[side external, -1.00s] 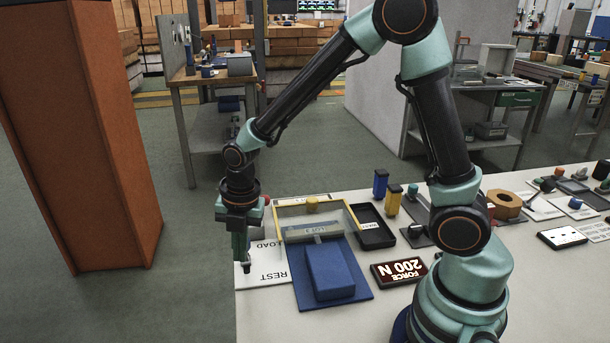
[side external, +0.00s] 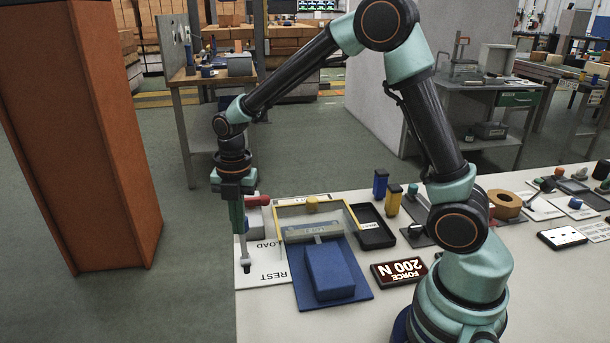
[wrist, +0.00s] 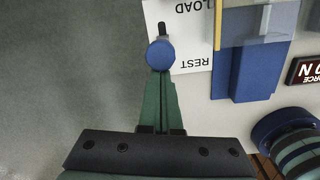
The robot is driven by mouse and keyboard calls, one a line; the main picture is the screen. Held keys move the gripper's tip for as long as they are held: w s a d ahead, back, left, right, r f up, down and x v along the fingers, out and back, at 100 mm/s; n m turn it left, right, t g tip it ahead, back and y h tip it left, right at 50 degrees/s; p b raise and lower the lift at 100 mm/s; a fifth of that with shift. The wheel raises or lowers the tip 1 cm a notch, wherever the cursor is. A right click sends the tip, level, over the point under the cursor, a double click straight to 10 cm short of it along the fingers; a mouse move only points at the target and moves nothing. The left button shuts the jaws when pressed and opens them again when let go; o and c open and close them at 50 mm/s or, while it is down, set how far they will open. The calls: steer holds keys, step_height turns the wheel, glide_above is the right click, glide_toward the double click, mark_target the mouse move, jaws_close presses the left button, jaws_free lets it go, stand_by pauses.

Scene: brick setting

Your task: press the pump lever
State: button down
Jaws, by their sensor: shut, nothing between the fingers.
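My gripper (side external: 240,232) is shut, with its green fingers pointing down over the left end of a white plate lettered LOAD and REST (side external: 270,278). A small black part (side external: 246,268) stands on the plate below the fingers. In the wrist view, a round blue knob (wrist: 160,54) covers the ends of my fingers (wrist: 161,82), with a black stub beyond it.
A black tray (side external: 375,238) and a display reading 200 N (side external: 399,274) are further right. Open floor lies left of the table.

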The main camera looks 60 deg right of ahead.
steer(key=w+d, duration=0.2)
steer(key=shift+w+d, duration=0.3)
steer(key=shift+d, duration=0.05)
steer(key=shift+w+d+f, duration=0.2)
steer(key=shift+w+d, duration=0.65)
steer(key=s+a+r, duration=0.2)
steer(key=a+r, duration=0.1)
steer(key=a, duration=0.1)
steer(key=w+d+r, duration=0.3)
steer(key=d+r, duration=0.2)
steer(key=r, duration=0.1)
steer(key=shift+w+g, duration=0.3)
steer(key=shift+w, duration=0.05)
